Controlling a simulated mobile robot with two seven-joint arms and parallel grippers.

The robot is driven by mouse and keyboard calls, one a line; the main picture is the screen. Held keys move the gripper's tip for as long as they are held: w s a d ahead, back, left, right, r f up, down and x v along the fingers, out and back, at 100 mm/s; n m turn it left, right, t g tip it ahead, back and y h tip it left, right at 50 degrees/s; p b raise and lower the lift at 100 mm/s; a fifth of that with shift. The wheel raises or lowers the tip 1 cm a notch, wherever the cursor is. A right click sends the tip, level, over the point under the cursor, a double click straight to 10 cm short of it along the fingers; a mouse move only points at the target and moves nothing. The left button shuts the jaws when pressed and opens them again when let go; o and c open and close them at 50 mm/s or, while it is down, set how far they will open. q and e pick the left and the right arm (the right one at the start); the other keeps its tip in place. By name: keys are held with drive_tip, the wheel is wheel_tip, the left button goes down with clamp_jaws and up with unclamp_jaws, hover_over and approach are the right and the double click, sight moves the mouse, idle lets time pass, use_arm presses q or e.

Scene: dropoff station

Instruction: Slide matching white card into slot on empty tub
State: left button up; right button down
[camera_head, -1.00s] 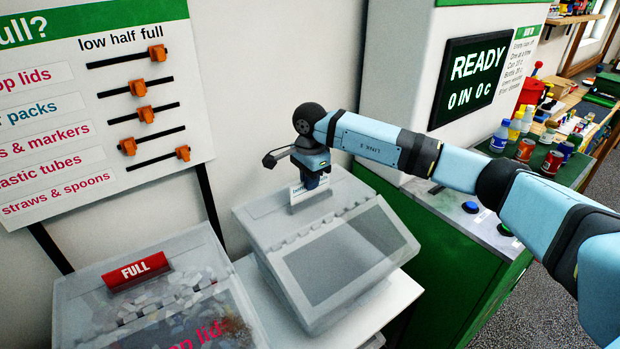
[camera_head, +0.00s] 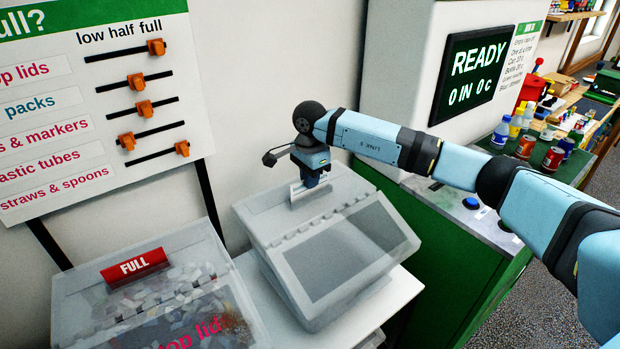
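The empty clear tub (camera_head: 262,222) stands on a white stand in the middle of the picture, with a see-through sloped front. My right gripper (camera_head: 308,186) points down over the tub's back top edge. The white card (camera_head: 297,191) is at its fingertips, upright, with its lower part at or in the holder on top of the tub. Only a narrow part of the card shows, and its print cannot be read. The gripper's fingers are small and partly hidden by the wrist, but they appear closed about the card. My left gripper is not in view.
A full tub (camera_head: 70,287) with a red FULL sign (camera_head: 135,266) stands at the left. A board with orange sliders (camera_head: 100,90) hangs behind it. A green machine with a READY screen (camera_head: 478,77) stands at the right, with bottles and cans (camera_head: 525,146) on its counter.

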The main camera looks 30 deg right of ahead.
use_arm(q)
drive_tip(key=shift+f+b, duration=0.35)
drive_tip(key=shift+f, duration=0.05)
use_arm(e)
drive_tip(key=shift+f, duration=0.5)
drive_tip(key=c, duration=1.2)
unclamp_jaws()
drive_tip(key=shift+c, duration=0.2)
use_arm(q)
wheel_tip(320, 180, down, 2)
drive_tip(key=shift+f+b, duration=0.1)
drive_tip(key=shift+b, duration=1)
use_arm(e)
wheel_tip(320, 180, up, 14)
drive_tip(key=shift+f, duration=0.1)
